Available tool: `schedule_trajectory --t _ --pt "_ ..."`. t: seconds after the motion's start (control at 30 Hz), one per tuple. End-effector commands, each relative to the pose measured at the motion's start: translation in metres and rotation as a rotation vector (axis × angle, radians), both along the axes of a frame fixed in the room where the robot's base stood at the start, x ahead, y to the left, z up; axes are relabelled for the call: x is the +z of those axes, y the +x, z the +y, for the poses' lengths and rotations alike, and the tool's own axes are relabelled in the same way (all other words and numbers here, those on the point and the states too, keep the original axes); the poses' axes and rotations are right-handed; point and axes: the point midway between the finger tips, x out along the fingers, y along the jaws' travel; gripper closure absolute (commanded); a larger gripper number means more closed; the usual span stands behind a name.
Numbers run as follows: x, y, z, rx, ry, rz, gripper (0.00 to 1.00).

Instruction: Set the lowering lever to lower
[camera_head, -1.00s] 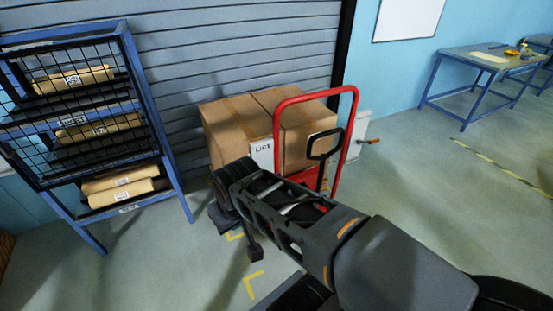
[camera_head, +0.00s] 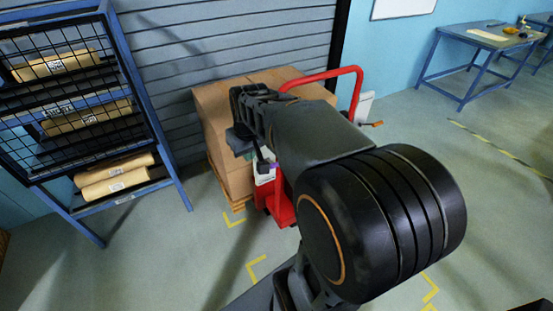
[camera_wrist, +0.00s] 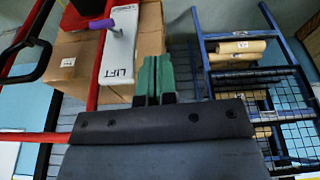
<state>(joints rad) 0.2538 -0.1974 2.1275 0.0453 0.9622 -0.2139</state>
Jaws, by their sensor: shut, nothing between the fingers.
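The lowering lever's purple grip (camera_wrist: 103,23) shows in the wrist view, at the left edge of a pale plate (camera_wrist: 119,50). The plate reads LIFT at its lower end, with smaller lettering at its top. The grip lies nearer the top end; its exact setting I cannot tell. My gripper (camera_wrist: 154,76) has green fingertips, shut together and empty, to the right of the plate and apart from the grip in the picture.
Cartons (camera_head: 215,125) stand on a pallet (camera_head: 229,190) behind the truck. The truck's red handle frame (camera_head: 357,85) rises behind my arm. A blue caged rack (camera_head: 150,120) with paper rolls stands left. A blue workbench (camera_head: 480,40) is far right; floor between is clear.

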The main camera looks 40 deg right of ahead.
Motion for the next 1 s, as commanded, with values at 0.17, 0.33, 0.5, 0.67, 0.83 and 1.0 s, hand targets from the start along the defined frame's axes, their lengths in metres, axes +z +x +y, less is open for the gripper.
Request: schedule_trajectory --t 0.17,0.33,0.5,0.67,0.83,1.0 --pt "-0.015 0.044 -0.077 -0.048 0.006 0.037 1.00" --pt "-0.027 0.062 -0.128 -0.068 0.015 0.054 1.00" --pt "-0.033 0.067 -0.149 -0.074 0.016 0.059 1.00" --pt "-0.033 0.068 -0.151 -0.073 0.016 0.058 1.00" --pt "-0.033 0.068 -0.151 -0.073 0.016 0.058 1.00" --pt "-0.042 0.069 -0.150 -0.073 0.018 0.061 1.00"
